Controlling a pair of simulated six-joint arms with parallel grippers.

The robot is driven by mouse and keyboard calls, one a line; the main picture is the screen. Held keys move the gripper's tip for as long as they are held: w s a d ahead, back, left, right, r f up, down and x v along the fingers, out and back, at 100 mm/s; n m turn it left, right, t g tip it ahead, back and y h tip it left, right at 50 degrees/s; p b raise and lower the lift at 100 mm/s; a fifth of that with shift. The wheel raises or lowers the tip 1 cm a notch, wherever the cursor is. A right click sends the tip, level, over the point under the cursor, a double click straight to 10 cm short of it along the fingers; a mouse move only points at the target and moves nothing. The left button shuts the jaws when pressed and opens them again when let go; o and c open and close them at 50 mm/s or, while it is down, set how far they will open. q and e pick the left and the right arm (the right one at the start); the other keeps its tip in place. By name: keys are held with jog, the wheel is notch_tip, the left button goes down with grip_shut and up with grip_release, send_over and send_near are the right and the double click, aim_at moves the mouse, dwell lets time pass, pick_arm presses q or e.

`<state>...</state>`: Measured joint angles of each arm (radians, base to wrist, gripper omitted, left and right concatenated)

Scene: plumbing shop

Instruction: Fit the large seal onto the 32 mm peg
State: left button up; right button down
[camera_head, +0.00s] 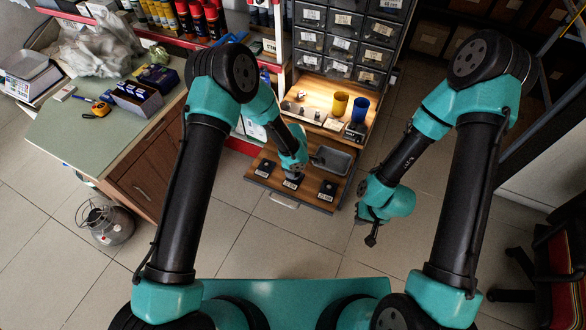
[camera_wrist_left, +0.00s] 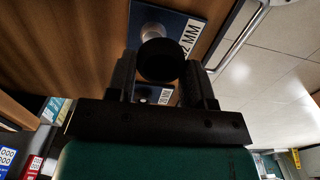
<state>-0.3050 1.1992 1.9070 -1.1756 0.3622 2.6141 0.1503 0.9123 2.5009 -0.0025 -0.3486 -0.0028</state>
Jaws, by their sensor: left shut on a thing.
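My left gripper (camera_wrist_left: 161,66) is shut on the large seal (camera_wrist_left: 160,60), a thick black ring between its two fingers. In the left wrist view a pale metal peg (camera_wrist_left: 151,33) shows just past the seal, on a dark blue plate (camera_wrist_left: 178,22) with a partly hidden label ending in "2 MM". The seal covers part of the peg; I cannot tell whether they touch. In the head view my left gripper (camera_head: 292,175) is over the middle plate of the wooden pull-out board (camera_head: 312,195), and the seal is hidden. My right gripper (camera_head: 371,238) hangs apart, right of the board; its jaws are too small to read.
Dark plates lie left (camera_head: 265,168) and right (camera_head: 328,190) on the board. A grey tray (camera_head: 332,160) sits at its back right. Yellow (camera_head: 340,104) and blue (camera_head: 360,109) cups stand on the shelf behind. A green-topped workbench (camera_head: 110,130) is at left. Open floor lies in front.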

pick_arm(q)
jog(key=shift+w+d+f, duration=0.1)
jog(key=shift+w+f, duration=0.1)
jog(key=shift+f, duration=0.55)
jog(key=shift+w+d+f, duration=0.1)
jog(key=shift+w+f, duration=0.1)
jog(key=shift+f, duration=0.55)
jog(key=shift+r, duration=0.8)
dwell(0.5)
jog(key=shift+f, duration=1.2)
dwell(4.0)
